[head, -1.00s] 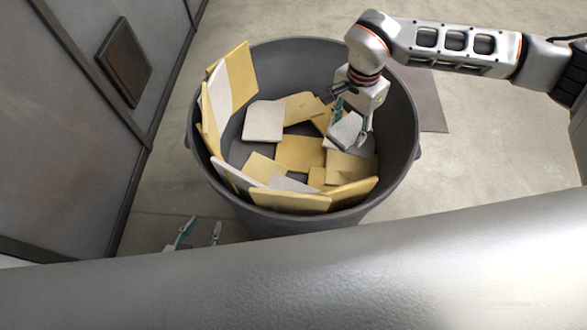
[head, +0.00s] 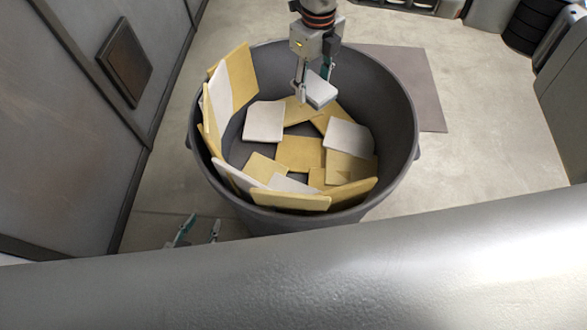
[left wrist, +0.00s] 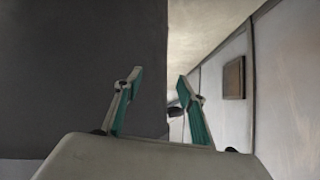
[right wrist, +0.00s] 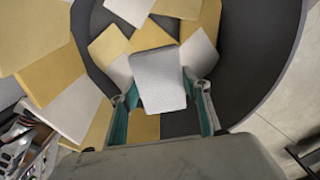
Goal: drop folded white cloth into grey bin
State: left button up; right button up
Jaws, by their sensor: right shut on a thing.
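The grey bin (head: 398,110) stands in the middle of the head view, with white and yellow cloths inside and against its wall. My right gripper (head: 314,90) is over the far part of the bin's mouth, shut on a folded white cloth (head: 322,92). In the right wrist view the cloth (right wrist: 158,82) sits between the two fingers, above the bin's contents. My left gripper (head: 203,226) is low beside the near left of the bin, partly hidden by my own arm. In the left wrist view its fingers (left wrist: 161,85) are apart with nothing between them.
Other flat cloths in the bin include a white one (head: 264,121) and a yellow one (head: 299,154). A grey wall with a dark panel (head: 124,60) stands at left. A dark mat (head: 408,75) lies behind the bin.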

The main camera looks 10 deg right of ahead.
jog(key=shift+w+a+r+m, duration=0.25)
jog(key=shift+a+r+m, duration=0.05)
jog(key=shift+m, duration=0.4)
notch_tip(320, 180, down, 6)
jog(key=b, duration=0.4)
jog(key=shift+r, duration=0.1)
jog(key=o, duration=1.2)
jog(key=shift+c, duration=0.2)
notch_tip(320, 180, up, 12)
jog(key=shift+f, duration=0.1)
